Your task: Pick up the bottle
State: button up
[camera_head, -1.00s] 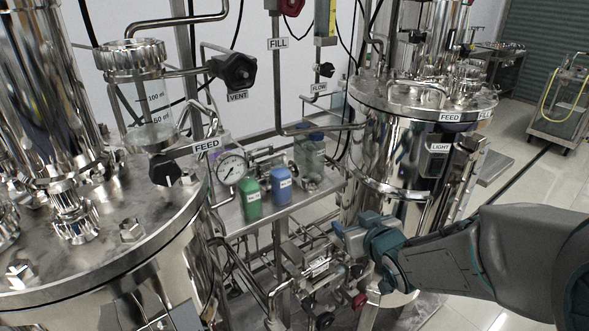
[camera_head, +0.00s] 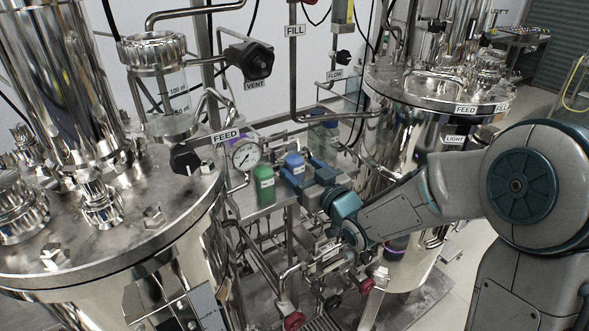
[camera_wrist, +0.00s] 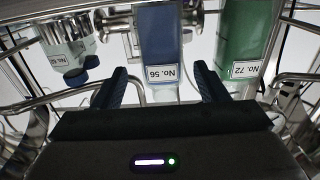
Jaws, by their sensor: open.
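My gripper (camera_head: 308,177) is open and empty in front of the small blue bottle (camera_head: 294,167) on the metal shelf. In the wrist view, which looks upside down, the blue bottle (camera_wrist: 160,35), labelled No. 56, lies centred ahead of the gap between my fingertips (camera_wrist: 160,72). Neither finger clearly touches it. A green bottle (camera_head: 264,187) stands to its left in the head view; the wrist view shows it (camera_wrist: 242,38) at right, labelled No. 72. A clear bottle with a dark blue cap (camera_head: 323,138) stands behind, and appears at left in the wrist view (camera_wrist: 70,48).
A pressure gauge (camera_head: 244,155) sits just left of the bottles. Steel tanks stand at left (camera_head: 110,235) and right (camera_head: 395,130). Pipes and red-handled valves (camera_head: 294,320) crowd the space below the shelf (camera_head: 240,203).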

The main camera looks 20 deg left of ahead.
aim_at(290, 160)
jog(key=shift+p+x, duration=0.5)
jog(key=shift+x, duration=2.3)
jog(key=shift+s+a, duration=0.1)
jog(key=shift+s, duration=0.05)
jog(key=c, duration=1.2)
